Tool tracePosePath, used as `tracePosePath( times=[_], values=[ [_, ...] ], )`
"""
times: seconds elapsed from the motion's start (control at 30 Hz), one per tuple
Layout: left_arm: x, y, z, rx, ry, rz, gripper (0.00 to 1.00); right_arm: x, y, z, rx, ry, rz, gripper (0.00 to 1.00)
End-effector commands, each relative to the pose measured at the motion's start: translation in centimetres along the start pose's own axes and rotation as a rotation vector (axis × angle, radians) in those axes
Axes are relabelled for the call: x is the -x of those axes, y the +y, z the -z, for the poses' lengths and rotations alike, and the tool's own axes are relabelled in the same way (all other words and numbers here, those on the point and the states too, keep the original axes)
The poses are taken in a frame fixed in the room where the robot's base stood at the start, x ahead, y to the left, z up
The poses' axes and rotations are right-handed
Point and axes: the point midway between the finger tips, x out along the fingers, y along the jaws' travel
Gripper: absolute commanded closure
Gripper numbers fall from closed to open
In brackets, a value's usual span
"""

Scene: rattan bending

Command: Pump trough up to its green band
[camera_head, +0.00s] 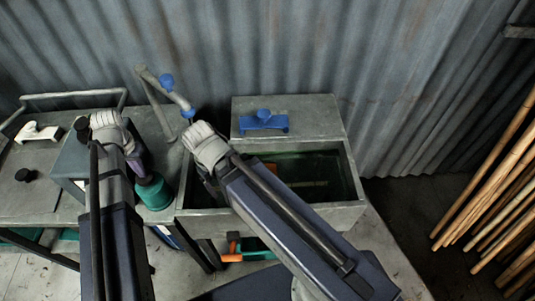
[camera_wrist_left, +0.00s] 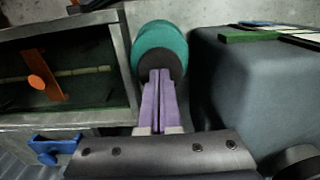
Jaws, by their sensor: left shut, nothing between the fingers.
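The trough (camera_head: 354,185) is an open grey metal box with dark, greenish water inside. The wrist view shows its rim (camera_wrist_left: 121,72), a pale rod and an orange piece (camera_wrist_left: 37,83) in it. I cannot make out the green band clearly. A bent grey pipe or lever with blue knobs (camera_head: 167,81) stands behind the trough's left end. My left gripper (camera_head: 143,176) is shut and empty, its purple fingers pointing at a teal cylinder (camera_head: 155,196) with a dark top (camera_wrist_left: 160,66); contact is unclear. My right gripper (camera_head: 208,186) is at the trough's left end, its fingers mostly hidden by its own wrist.
A blue fitting (camera_head: 263,122) sits on the grey block behind the trough. A grey bench (camera_head: 40,195) with a white clamp-like piece (camera_head: 37,133) is at left. A grey box (camera_wrist_left: 255,85) stands beside my left fingers. Rattan poles (camera_head: 490,175) lean at the far right.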

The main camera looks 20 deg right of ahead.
Motion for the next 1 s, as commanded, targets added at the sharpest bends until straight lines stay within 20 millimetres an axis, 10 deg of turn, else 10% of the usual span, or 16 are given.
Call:
tracePosePath(
  times=[0.5, 1.0],
  values=[
    [6.0, 0.0, 0.0, 0.0, 0.0, 0.0, 1.0, 6.0, 0.5, -0.3, -0.012, 0.0, 0.002, 0.21],
    [6.1, 0.0, 0.0, 0.0, 0.0, 0.0, 1.0, 6.0, 0.5, -0.4, -0.013, 0.0, 0.003, 0.21]
  ],
)
